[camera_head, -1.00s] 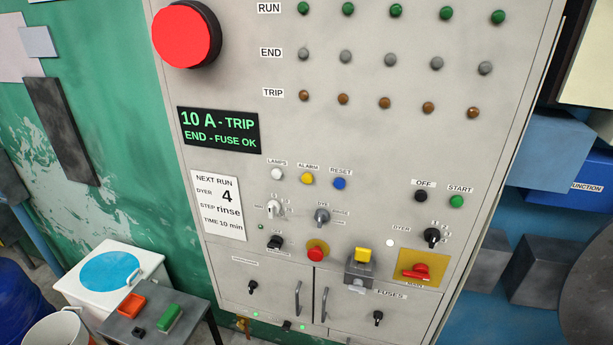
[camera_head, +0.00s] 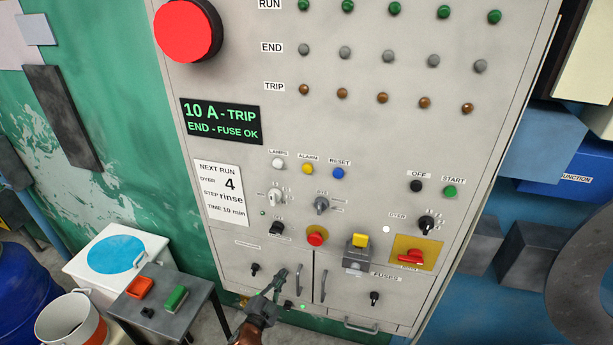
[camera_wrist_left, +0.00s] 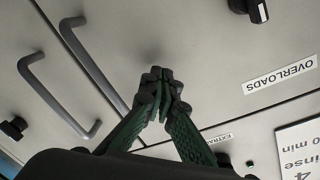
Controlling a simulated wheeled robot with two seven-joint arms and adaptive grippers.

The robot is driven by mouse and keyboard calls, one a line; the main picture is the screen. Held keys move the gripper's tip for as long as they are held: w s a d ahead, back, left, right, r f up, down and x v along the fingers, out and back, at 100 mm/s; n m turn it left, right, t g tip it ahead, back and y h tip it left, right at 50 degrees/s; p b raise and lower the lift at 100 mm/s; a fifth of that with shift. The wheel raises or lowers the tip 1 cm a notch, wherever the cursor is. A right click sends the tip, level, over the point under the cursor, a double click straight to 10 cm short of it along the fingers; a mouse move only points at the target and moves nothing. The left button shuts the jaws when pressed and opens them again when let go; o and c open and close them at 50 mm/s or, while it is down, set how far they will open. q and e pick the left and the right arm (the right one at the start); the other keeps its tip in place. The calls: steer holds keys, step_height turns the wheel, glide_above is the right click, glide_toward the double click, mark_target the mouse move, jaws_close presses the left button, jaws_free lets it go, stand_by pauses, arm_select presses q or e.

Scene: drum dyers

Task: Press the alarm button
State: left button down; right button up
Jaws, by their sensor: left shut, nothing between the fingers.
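The alarm button (camera_head: 308,169) is a small yellow round button under the ALARM label, between the white LAMPS button (camera_head: 278,163) and the blue RESET button (camera_head: 338,173). It is out of the left wrist view. My left gripper (camera_head: 281,275) is shut and empty, low in front of the cabinet's lower doors and well below the alarm button. In the left wrist view its fingertips (camera_wrist_left: 160,78) meet in front of the cabinet face. My right gripper is not in view.
The grey cabinet (camera_head: 380,130) carries knobs, a red button (camera_head: 316,237), a yellow switch (camera_head: 360,241) and a red main switch (camera_head: 410,257). Door handles (camera_wrist_left: 95,65) stand out near my left gripper. A small table (camera_head: 190,312) and white bin (camera_head: 92,258) stand left.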

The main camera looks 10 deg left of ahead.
arm_select(q)
steer(key=d+r+m+t+h, duration=0.1)
steer(key=r, duration=0.7)
steer(key=d+r+m+t+h+p, duration=0.1)
steer(key=r, duration=0.7)
steer(key=s+d+r+m+t+h, duration=0.1)
steer(key=d+r+m+t, duration=0.1)
steer(key=r, duration=0.5)
steer(key=shift+s+r+p, duration=0.1)
steer(key=shift+r+p, duration=0.2)
steer(key=shift+r, duration=0.1)
steer(key=m+t+h+p, duration=0.2)
steer(key=m+h, duration=0.4)
glide_toward(307, 168)
steer(key=s+d+r, duration=0.3)
steer(key=s+r, duration=0.2)
steer(key=s, duration=0.1)
steer(key=shift+a+r, duration=0.1)
steer(key=shift+a, duration=0.1)
steer(key=shift+w+b, duration=0.1)
steer(key=shift+b, duration=0.2)
steer(key=shift+w+d+b, duration=0.15)
steer(key=shift+w+b, duration=0.9)
steer(key=shift+w, duration=3.25)
steer(key=shift+w, duration=0.2)
steer(key=shift+w, duration=0.25)
